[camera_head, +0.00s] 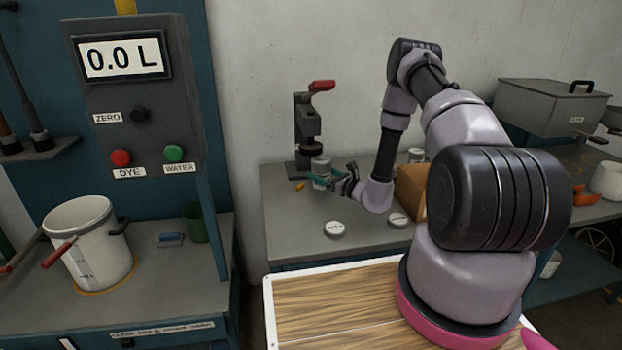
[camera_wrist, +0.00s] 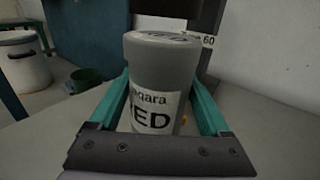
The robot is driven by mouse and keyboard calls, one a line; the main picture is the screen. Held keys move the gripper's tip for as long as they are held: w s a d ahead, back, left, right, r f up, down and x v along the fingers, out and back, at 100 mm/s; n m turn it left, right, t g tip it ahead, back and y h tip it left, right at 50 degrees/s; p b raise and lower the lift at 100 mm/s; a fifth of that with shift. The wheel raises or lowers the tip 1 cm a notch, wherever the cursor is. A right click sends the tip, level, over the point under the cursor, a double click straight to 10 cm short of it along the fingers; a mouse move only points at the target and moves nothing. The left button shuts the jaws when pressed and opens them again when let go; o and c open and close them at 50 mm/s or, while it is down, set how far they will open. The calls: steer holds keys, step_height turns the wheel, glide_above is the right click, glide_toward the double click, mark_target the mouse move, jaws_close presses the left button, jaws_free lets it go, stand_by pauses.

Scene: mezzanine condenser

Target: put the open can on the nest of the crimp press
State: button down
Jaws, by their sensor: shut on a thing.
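The grey can (camera_wrist: 150,85) stands upright between the teal jaws of my gripper (camera_wrist: 155,110). Its white label reads partly "aqara" and "ED". Its top shows a flat face with dark lettering, so in the wrist view it looks covered. In the head view my gripper (camera_head: 325,180) holds the can (camera_head: 321,166) just right of and in front of the crimp press (camera_head: 306,128), which has a red handle. The press's nest is not clearly visible, and I cannot tell whether the can's base touches anything.
Two round labelled discs (camera_head: 334,229) (camera_head: 397,218) lie on the grey bench (camera_head: 285,225). An orange-brown box (camera_head: 410,190) and another grey can (camera_head: 416,155) stand right of my forearm. A small orange item (camera_head: 299,186) lies near the press. The bench's front left is clear.

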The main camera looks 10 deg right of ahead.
steer(key=x, duration=0.5)
steer(key=shift+a+f, duration=0.1)
steer(key=shift+f, duration=1.65)
jaws_free()
steer(key=shift+s+f, duration=0.1)
steer(key=v, duration=1.2)
